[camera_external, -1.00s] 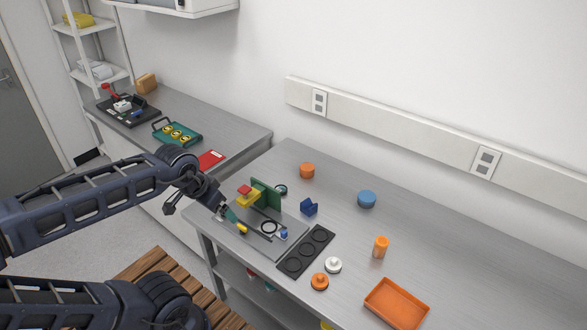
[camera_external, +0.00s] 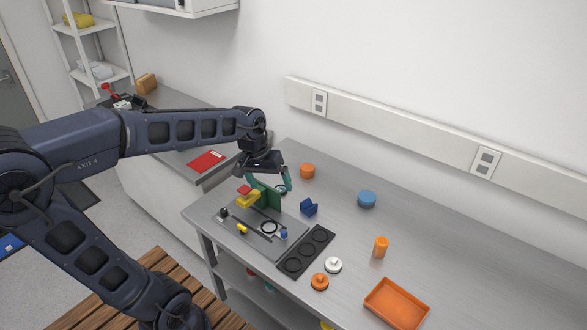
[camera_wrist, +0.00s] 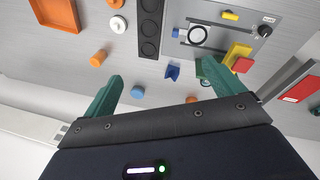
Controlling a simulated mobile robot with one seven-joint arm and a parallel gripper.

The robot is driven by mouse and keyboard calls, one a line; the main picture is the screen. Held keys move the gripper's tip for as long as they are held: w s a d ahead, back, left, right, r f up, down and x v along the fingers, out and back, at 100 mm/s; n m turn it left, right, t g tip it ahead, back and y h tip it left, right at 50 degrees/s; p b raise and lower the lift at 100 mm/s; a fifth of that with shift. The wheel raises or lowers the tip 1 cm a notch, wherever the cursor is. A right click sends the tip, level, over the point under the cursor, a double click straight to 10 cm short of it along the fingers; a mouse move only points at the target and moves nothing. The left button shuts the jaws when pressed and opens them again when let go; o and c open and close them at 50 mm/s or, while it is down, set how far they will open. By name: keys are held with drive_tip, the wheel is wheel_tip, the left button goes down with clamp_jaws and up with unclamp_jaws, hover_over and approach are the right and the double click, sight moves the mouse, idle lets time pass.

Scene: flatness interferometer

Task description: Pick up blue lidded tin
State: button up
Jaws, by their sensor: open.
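The blue lidded tin (camera_external: 367,199) is a short round blue cylinder standing on the grey bench, toward the back near the wall. In the wrist view it (camera_wrist: 138,92) shows between my fingers, farther off and nearer the left finger. My gripper (camera_external: 272,183) has green fingers and is above the bench's left part, by the green upright plate of the interferometer, well left of the tin. In the wrist view my gripper (camera_wrist: 160,85) is open with nothing between its fingertips.
The interferometer plate (camera_external: 262,240) stands left, with a blue V-block (camera_external: 309,207) beside it. Orange tin (camera_external: 307,170), orange cylinder (camera_external: 381,247), black three-well holder (camera_external: 306,250), white knobbed disc (camera_external: 333,265), orange knobbed disc (camera_external: 319,281) and orange tray (camera_external: 397,304) are around. Bench around the blue tin is clear.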

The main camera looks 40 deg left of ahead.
drive_tip(key=w+d+f+n+g+h, duration=0.1)
drive_tip(key=w+d+f+n+h, duration=0.15)
drive_tip(key=w, duration=0.75)
drive_tip(key=n+h, duration=0.9)
drive_tip(key=n, duration=0.2)
approach(364, 194)
drive_tip(key=d, duration=0.1)
drive_tip(key=d+f, duration=0.1)
drive_tip(key=d, duration=0.1)
drive_tip(key=shift+s+d+f+g, duration=0.2)
drive_tip(key=shift+d+f+g, duration=0.1)
drive_tip(key=shift+g, duration=0.1)
drive_tip(key=shift+w+x, duration=0.2)
drive_tip(key=shift+x, duration=1.1)
drive_tip(key=shift+w+x, duration=0.2)
drive_tip(key=shift+x, duration=1.15)
drive_tip(key=shift+r, duration=0.1)
drive_tip(key=c, duration=1)
